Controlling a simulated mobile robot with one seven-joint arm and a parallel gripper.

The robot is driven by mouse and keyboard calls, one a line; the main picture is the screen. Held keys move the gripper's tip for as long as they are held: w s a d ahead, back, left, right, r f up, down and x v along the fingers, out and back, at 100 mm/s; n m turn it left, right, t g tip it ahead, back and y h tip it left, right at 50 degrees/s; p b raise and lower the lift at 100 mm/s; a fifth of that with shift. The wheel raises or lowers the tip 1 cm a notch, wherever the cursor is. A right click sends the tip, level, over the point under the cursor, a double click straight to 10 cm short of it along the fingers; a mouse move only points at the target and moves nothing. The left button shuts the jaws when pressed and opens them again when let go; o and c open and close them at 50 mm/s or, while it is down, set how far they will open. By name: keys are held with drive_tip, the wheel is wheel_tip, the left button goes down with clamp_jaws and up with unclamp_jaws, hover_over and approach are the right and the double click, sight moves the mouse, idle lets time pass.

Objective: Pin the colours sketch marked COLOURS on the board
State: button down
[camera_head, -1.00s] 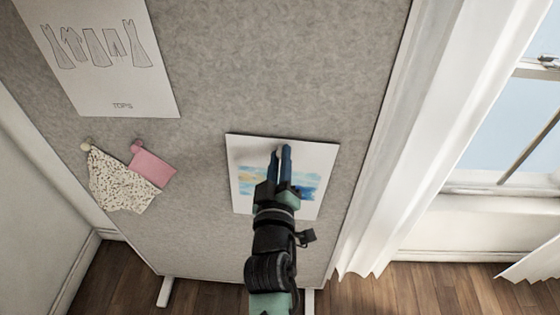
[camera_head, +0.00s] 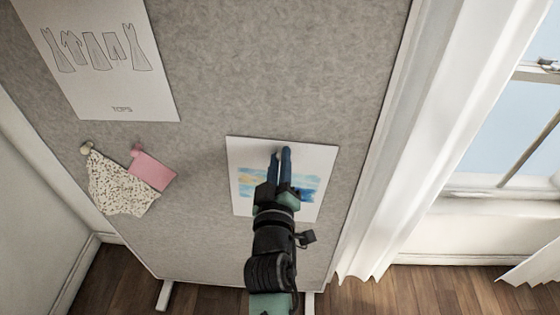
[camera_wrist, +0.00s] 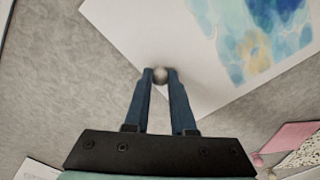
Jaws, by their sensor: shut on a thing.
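The sketch (camera_head: 241,157) is a white sheet with blue and yellow watercolour patches, lying against the lower right of the grey board (camera_head: 290,80). I cannot make out the COLOURS mark. My gripper (camera_head: 280,153) is in front of the sheet's upper middle and hides part of it. In the wrist view, the fingertips (camera_wrist: 160,76) are shut on a round pale pin head (camera_wrist: 157,75) near the sheet's edge. The pin's shaft is hidden. The sheet also fills the upper right of the wrist view (camera_wrist: 190,60).
A sheet marked TOPS (camera_head: 115,85) hangs at the board's upper left. A speckled swatch (camera_head: 120,183) and a pink swatch (camera_head: 152,170) hang below it on pins. A white curtain (camera_head: 420,120) and a window (camera_head: 530,110) stand at right.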

drive_tip(key=shift+w, duration=0.1)
drive_tip(key=c, duration=0.7)
unclamp_jaws()
drive_tip(key=s, duration=0.8)
drive_tip(key=s+a+b, duration=0.1)
drive_tip(key=s, duration=0.4)
